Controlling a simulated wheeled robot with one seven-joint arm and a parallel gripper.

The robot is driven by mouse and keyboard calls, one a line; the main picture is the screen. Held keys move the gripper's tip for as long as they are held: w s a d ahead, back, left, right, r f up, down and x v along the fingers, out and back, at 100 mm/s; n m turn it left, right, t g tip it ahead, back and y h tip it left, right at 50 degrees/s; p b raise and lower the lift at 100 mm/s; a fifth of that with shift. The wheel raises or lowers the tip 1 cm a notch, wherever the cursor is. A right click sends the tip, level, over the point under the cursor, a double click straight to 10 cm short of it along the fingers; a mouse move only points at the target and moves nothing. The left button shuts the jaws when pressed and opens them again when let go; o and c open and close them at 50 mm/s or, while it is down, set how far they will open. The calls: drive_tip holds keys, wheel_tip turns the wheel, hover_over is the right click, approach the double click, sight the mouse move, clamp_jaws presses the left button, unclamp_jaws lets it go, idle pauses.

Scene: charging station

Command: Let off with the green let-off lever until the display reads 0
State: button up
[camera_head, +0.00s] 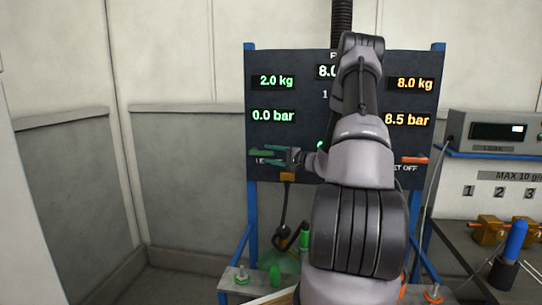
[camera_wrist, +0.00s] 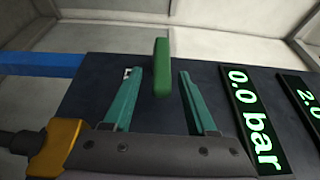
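The green let-off lever (camera_wrist: 161,66) shows in the wrist view as an upright green bar between the tips of my gripper (camera_wrist: 157,76). The two teal fingers stand apart on either side of it, with visible gaps, so the gripper is open. In the head view my gripper (camera_head: 262,153) is at the left part of the dark panel (camera_head: 310,185), just below the left pressure display (camera_head: 273,116). That display reads 0.0 bar in green, also in the wrist view (camera_wrist: 252,120). The weight display (camera_head: 273,82) above it reads 2.0 kg. In the head view the lever is hard to tell from the fingers.
Amber displays at right read 8.0 kg (camera_head: 414,84) and 8.5 bar (camera_head: 407,120), with an orange lever (camera_head: 414,160) below. My arm covers the panel's middle. A yellow fitting with a hose (camera_head: 287,177) hangs below the gripper.

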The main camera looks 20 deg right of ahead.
drive_tip(key=v, duration=1)
drive_tip(key=shift+s+d, duration=0.2)
drive_tip(key=shift+s, duration=0.15)
drive_tip(key=s+a+r+n+g, duration=0.2)
drive_tip(key=s+a+r+g, duration=0.2)
drive_tip(key=a, duration=0.3)
drive_tip(key=s+a+r+n+g, duration=0.2)
drive_tip(key=s+a+r+g, duration=0.1)
drive_tip(key=a, duration=0.4)
drive_tip(key=s+a+r+n+g, duration=0.2)
drive_tip(key=s+a+r+g, duration=0.2)
drive_tip(key=a, duration=0.4)
drive_tip(key=s+a+r+t+h, duration=0.1)
drive_tip(key=s+r+h, duration=0.3)
drive_tip(key=s, duration=0.4)
drive_tip(key=s+a+r+n+t+h, duration=0.1)
drive_tip(key=s+r+h, duration=0.3)
drive_tip(key=s, duration=0.5)
drive_tip(key=shift+r+t, duration=0.6)
drive_tip(key=shift+r, duration=0.15)
